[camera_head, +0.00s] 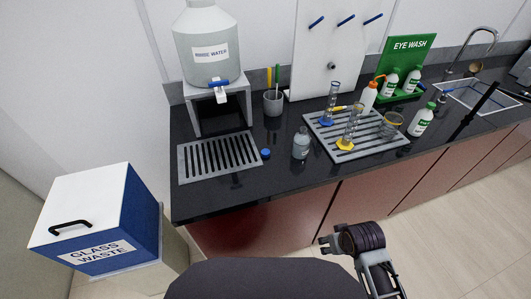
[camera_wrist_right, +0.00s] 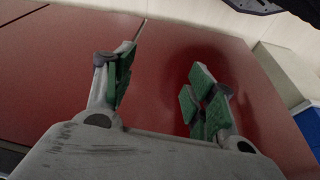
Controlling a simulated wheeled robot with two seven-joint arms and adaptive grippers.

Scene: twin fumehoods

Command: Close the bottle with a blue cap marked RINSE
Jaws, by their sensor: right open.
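A small clear grey bottle (camera_head: 301,143) stands upright on the black counter, its mouth seemingly uncapped; its label is too small to read. A blue cap (camera_head: 266,153) lies on the counter to its left, near the drain rack's right edge. My right gripper (camera_head: 326,245) is below and in front of the counter edge, well apart from both. In the right wrist view its fingers (camera_wrist_right: 160,92) are spread and empty, facing red cabinet doors. My left gripper is not in view.
A RINSE WATER tank (camera_head: 207,48) stands behind an empty drain rack (camera_head: 183,165). A GLASS WASTE box (camera_head: 100,215) is at left.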

